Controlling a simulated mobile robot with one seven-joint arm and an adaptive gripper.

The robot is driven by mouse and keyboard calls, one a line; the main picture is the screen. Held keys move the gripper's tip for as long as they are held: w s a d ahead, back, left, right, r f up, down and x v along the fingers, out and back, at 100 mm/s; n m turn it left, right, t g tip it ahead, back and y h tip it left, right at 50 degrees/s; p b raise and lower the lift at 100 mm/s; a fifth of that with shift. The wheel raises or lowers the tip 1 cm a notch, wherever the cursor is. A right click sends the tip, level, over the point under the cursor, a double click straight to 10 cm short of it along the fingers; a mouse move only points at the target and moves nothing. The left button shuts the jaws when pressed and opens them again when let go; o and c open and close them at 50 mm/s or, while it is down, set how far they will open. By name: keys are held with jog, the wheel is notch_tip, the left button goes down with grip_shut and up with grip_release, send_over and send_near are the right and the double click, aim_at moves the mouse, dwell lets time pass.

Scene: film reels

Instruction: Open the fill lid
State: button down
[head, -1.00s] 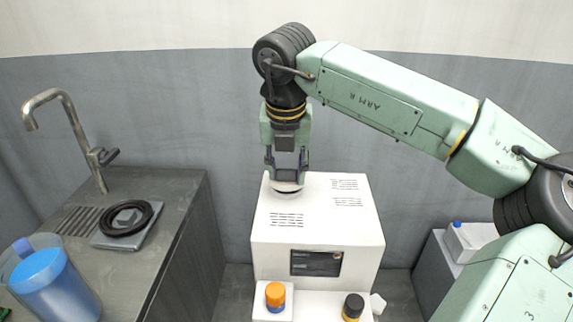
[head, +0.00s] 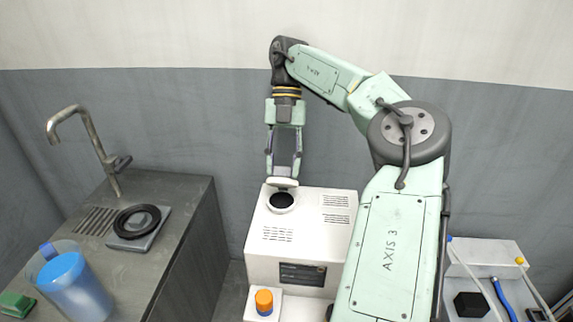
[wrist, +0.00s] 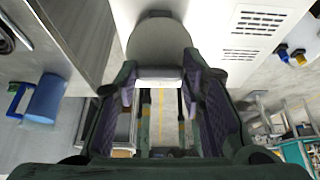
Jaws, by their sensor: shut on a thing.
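The white machine (head: 254,255) stands against the back wall. The round dark fill opening (head: 281,200) shows uncovered on its top, with a pale ring around it. The white fill lid (head: 282,183) is raised at the far side of the opening. My gripper (head: 283,177) comes down from above and is shut on the lid at its edge. In the wrist view, the lid's grey round face (wrist: 157,45) stands beyond my fingers, with its white edge between the fingertips (wrist: 160,80). The lid's hinge cannot be made out.
An orange-capped container (head: 264,301) stands before the machine. A counter at left holds a tap (head: 92,145), a black ring (head: 136,221) on a grey slab and a blue jug (head: 75,285). A low unit with a black cube (head: 471,305) is at right.

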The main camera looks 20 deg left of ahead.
jog(key=shift+w+a, duration=0.1)
jog(key=shift+w, duration=0.05)
dwell(0.5)
jog(key=c, duration=1)
grip_release()
jog(key=shift+c, duration=0.2)
